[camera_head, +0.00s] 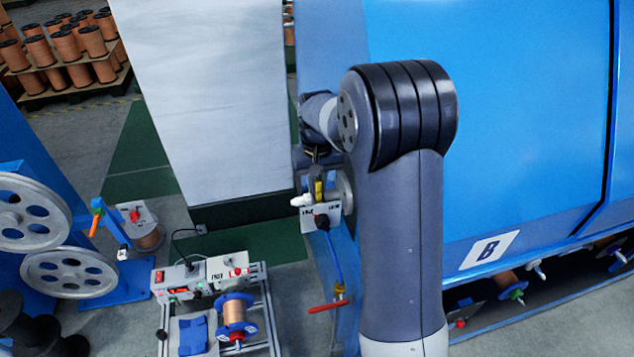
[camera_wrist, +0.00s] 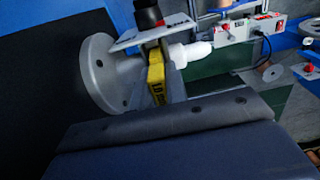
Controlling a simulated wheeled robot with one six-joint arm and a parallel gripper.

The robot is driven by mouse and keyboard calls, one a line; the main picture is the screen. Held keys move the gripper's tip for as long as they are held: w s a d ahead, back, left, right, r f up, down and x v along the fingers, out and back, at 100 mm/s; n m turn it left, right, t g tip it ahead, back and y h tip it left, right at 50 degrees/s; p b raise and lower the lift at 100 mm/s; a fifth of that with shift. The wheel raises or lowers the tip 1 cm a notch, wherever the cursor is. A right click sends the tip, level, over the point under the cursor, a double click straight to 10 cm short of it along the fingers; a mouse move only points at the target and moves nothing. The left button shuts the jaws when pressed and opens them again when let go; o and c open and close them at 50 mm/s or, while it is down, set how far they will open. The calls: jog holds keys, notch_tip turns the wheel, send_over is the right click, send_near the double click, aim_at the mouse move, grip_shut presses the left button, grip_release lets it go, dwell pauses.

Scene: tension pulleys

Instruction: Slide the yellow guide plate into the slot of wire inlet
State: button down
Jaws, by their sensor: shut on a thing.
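The yellow guide plate (camera_head: 319,190) is upright below my gripper (camera_head: 318,172) in the head view, beside the blue machine. In the wrist view the yellow plate (camera_wrist: 155,72), with black lettering, sticks out past the grey edge of my gripper (camera_wrist: 165,112). My gripper is shut on it. The wire inlet area shows as a white panel (camera_head: 312,223) with a dark knob and a white nozzle (camera_wrist: 190,54) at its side. A grey round flange (camera_wrist: 98,75) stands left of the plate. The slot is hidden, so I cannot tell whether the plate is inside it.
The blue machine (camera_head: 500,130) is close on the right. A white cabinet (camera_head: 215,100) stands behind on the left. Below left is a tester frame with a copper spool (camera_head: 234,312). Large grey pulleys (camera_head: 67,272) are far left. A red handle (camera_head: 327,307) hangs below the inlet.

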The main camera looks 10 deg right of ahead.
jog(key=shift+f, duration=0.15)
jog(key=shift+f, duration=0.15)
jog(key=shift+d+r, duration=0.1)
jog(key=shift+r, duration=0.25)
jog(key=shift+f, duration=0.15)
dwell(0.8)
jog(key=shift+f, duration=0.15)
jog(key=shift+r+p, duration=0.35)
dwell(0.7)
